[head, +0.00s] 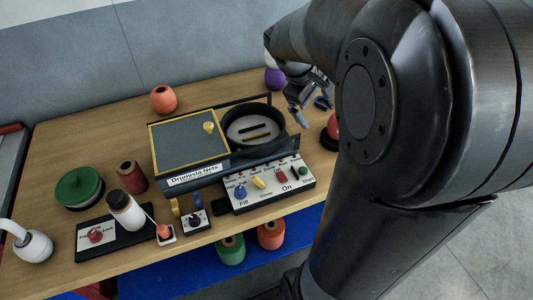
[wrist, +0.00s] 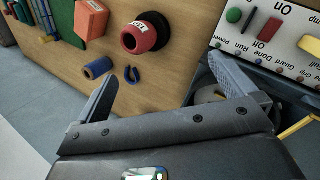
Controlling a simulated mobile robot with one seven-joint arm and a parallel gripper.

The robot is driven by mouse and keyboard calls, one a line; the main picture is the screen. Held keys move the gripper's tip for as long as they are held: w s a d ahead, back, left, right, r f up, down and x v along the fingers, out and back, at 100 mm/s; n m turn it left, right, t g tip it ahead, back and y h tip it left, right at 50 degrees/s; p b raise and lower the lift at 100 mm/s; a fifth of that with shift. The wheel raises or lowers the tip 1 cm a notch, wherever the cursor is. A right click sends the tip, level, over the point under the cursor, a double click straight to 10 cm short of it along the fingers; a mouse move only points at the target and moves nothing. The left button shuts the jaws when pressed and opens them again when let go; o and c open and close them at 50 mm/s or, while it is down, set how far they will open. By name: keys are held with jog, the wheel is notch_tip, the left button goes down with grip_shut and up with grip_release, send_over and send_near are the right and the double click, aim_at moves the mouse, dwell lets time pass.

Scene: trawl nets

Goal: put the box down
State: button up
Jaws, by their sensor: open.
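My gripper (wrist: 164,75) is open, with nothing between its fingers in the wrist view. In the head view my gripper (head: 302,116) hangs near the right end of the machine, partly hidden by my arm. A salmon-coloured block (wrist: 91,20), the only loose box-like thing I can make out, stands on the wooden table at the top left of the wrist view, apart from the fingers. It is not visible in the head view, where my arm covers the right of the table. I cannot tell whether it is the task's box.
The netting machine (head: 190,181) has a round black well (head: 281,130) and a control panel (head: 270,192). A red knob-like piece (wrist: 138,38) on a black base, a blue tube (wrist: 98,68) and a blue U-shaped piece (wrist: 132,74) lie nearby. Table (head: 70,130) is bare at back left.

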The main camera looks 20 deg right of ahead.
jog(key=s+a+r+m+t+y, duration=0.1)
jog(key=s+a+m+t+y, duration=0.1)
jog(key=s+a, duration=0.5)
jog(key=s+a+r+m+t+y, duration=0.2)
jog(key=s+a, duration=0.5)
jog(key=a, duration=0.5)
jog(key=shift+m+t+y, duration=0.5)
jog(key=shift+t+y, duration=0.1)
jog(key=shift+y, duration=0.1)
